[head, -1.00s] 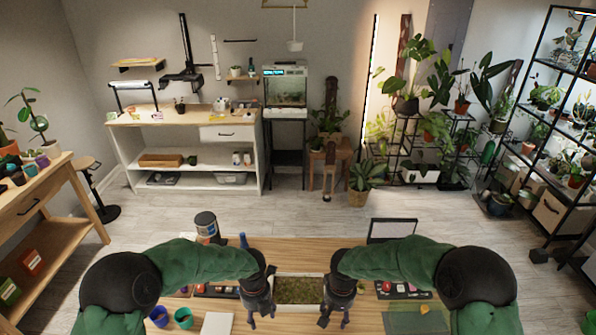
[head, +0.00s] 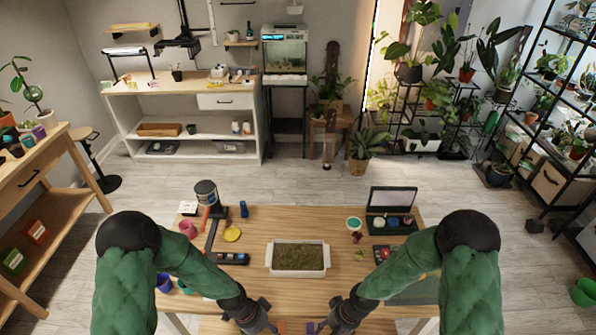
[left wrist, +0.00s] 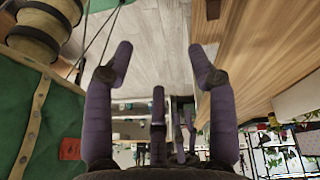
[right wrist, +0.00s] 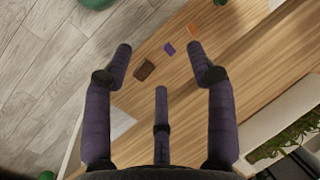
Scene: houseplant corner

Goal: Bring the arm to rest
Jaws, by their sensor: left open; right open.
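My left gripper (head: 264,326) is low at the front of the wooden table (head: 340,300), left of centre, and is open. In the left wrist view its purple fingers (left wrist: 162,62) stand apart with nothing between them, beside the table edge. My right gripper (head: 324,329) is at the front, just right of centre, and is open. In the right wrist view its fingers (right wrist: 158,52) are spread and empty above the table. Both forearms slope inward towards the front middle, and the head view's lower edge crops the front of the scene.
A white tray of moss (head: 298,271) sits mid-table. An open black case (head: 392,209) is at the back right.

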